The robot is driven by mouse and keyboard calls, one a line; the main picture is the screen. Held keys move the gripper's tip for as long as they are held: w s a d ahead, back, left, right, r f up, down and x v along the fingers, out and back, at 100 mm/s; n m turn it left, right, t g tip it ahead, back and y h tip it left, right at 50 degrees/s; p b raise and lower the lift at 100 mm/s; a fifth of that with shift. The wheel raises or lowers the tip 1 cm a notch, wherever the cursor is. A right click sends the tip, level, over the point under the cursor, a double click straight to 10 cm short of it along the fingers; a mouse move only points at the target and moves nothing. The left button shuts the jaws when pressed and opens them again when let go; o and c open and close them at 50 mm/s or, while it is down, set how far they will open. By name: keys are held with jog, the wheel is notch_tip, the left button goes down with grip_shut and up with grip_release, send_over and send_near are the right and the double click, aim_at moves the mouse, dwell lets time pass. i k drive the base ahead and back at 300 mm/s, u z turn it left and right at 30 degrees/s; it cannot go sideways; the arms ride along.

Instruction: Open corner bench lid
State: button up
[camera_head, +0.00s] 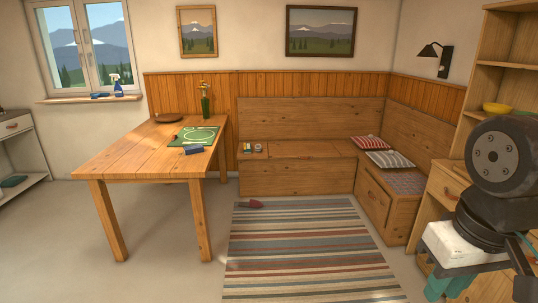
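The wooden corner bench (296,180) stands in the back right corner, with a high panelled back. Its long section runs along the back wall and its short section comes forward along the right wall. The seat lid (304,149) of the long section lies flat and shut, with seams dividing the top. A small box-like item (253,147) sits at its left end. A striped cushion (370,142) and a second cushion (391,159) lie near the corner, and a patterned pad (406,182) lies on the short section. Leather pulls are too small to make out surely.
A wooden table (120,160) with a green mat (194,136) and vase stands left of the bench. Shelving (500,85) stands at right.

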aim_at(317, 149)
jog(key=z, duration=0.3)
jog(key=i, duration=5.2)
jog(key=u, duration=0.25)
